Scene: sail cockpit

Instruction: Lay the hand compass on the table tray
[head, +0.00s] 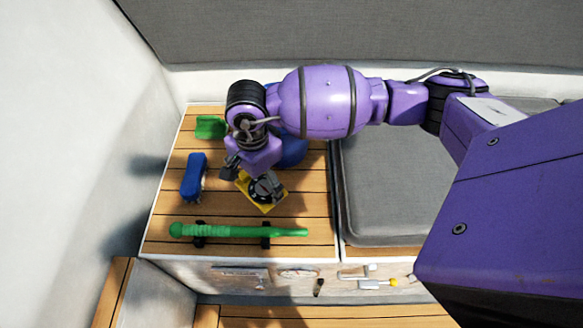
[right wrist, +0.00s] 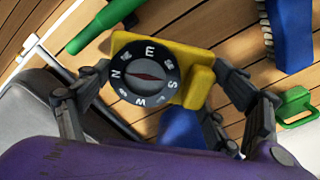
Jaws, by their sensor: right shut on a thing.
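The hand compass (head: 266,206) has a yellow body and a black dial. My right gripper (head: 252,181) is shut on it above the slatted wooden top. In the right wrist view the compass (right wrist: 190,88) sits between the two fingers, dial facing the camera, with its letters and a red needle showing. The gap between the compass and the wood is hard to judge. I cannot make out a separate table tray in either view. My left gripper is not in view.
On the slatted wooden top (head: 228,214) lie a green winch handle-like bar (head: 240,232) on black holders, a blue brush-like object (head: 193,177) and a green object (head: 210,127). A blue object (head: 292,151) is partly hidden by my arm. A grey cushion (head: 385,200) lies right.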

